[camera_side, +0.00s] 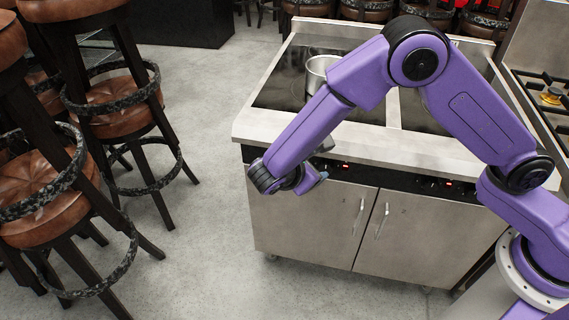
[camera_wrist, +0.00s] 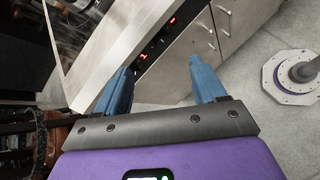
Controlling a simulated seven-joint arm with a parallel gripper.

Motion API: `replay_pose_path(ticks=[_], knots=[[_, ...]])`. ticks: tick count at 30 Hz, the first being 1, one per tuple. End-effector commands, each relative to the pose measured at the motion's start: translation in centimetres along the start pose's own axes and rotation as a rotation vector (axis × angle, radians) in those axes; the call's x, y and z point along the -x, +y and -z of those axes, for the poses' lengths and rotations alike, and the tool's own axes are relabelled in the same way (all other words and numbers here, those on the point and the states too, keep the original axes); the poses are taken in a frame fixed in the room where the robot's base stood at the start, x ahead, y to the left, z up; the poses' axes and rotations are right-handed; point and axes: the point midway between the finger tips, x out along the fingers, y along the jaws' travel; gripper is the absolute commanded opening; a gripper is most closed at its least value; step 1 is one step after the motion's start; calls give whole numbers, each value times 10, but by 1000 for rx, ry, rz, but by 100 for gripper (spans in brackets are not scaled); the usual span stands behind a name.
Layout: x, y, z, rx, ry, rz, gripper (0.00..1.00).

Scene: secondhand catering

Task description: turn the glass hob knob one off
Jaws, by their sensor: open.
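The glass hob (camera_side: 280,90) is a steel-framed unit with dark glass on top and a black control strip (camera_side: 395,178) along its front. Red displays glow on the strip, and in the wrist view the strip (camera_wrist: 157,42) runs ahead of the fingers. The knobs are small and dark, and I cannot make out knob one or its angle; my arm covers part of the strip's left side. My gripper (camera_side: 322,178) is in front of the strip's left part. In the wrist view my gripper (camera_wrist: 160,66) has its two blue fingers apart, with nothing held between them.
A metal pot (camera_side: 319,74) stands on the left glass. Steel cupboard doors with upright handles (camera_side: 382,221) are below the strip. A gas stove (camera_side: 548,98) adjoins at the right. Bar stools (camera_side: 35,195) stand at the left, with clear floor (camera_side: 205,250) between.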

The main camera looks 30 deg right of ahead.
Motion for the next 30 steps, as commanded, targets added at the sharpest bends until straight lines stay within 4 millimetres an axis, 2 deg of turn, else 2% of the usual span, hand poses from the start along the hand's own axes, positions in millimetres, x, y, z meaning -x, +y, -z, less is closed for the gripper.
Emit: replay_pose_path(ticks=[1,9,18,24,30], knots=[[-4,4,16,29,-37,-30,70],[-28,23,84,159,-222,-204,70],[-54,13,149,292,-400,-400,70],[-64,1,170,340,-465,-481,70],[-70,1,173,350,-482,-501,70]])
